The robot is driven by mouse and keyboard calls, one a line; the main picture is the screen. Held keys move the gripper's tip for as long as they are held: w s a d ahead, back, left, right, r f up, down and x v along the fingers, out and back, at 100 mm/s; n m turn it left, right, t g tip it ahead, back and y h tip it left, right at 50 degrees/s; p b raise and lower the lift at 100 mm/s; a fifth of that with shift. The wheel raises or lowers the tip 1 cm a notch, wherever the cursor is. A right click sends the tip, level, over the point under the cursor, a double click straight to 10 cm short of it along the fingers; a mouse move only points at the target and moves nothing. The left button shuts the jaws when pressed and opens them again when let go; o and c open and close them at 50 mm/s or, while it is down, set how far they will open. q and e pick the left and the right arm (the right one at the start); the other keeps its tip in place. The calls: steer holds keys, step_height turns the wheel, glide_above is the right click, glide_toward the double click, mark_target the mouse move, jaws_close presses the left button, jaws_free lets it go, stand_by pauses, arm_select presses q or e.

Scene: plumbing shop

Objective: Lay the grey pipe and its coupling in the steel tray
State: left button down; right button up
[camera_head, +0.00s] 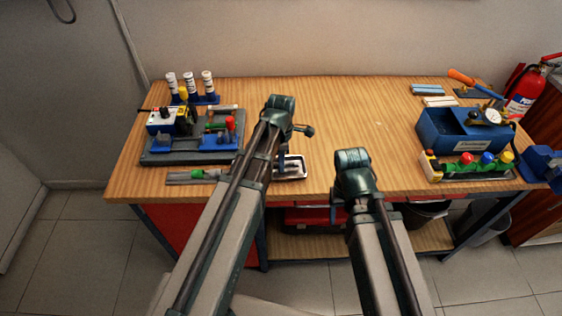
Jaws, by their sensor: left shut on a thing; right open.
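The steel tray (291,178) sits near the table's front edge, in the middle. My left arm covers its left side, and small dark and light shapes show inside. My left gripper (303,130) is above the table, just behind the tray. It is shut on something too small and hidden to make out. My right gripper (341,192) is open at the table's front edge, right of the tray, mostly hidden by its own wrist. I cannot clearly pick out the grey pipe or its coupling.
A dark board with blue fixtures (185,157) stands at the left, with white-capped bottles (190,85) behind. A grey strip (190,178) lies at the front left. A blue toolbox (455,138) and a rack of coloured knobs (470,168) stand at the right. The table's middle back is clear.

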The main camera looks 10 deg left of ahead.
arm_select(q)
steer(key=shift+f, duration=0.15)
steer(key=c, duration=0.7)
jaws_free()
step_height(320, 180, up, 14)
steer(key=p, duration=1.3)
steer(key=shift+f+p, duration=0.1)
steer(key=shift+p, duration=0.3)
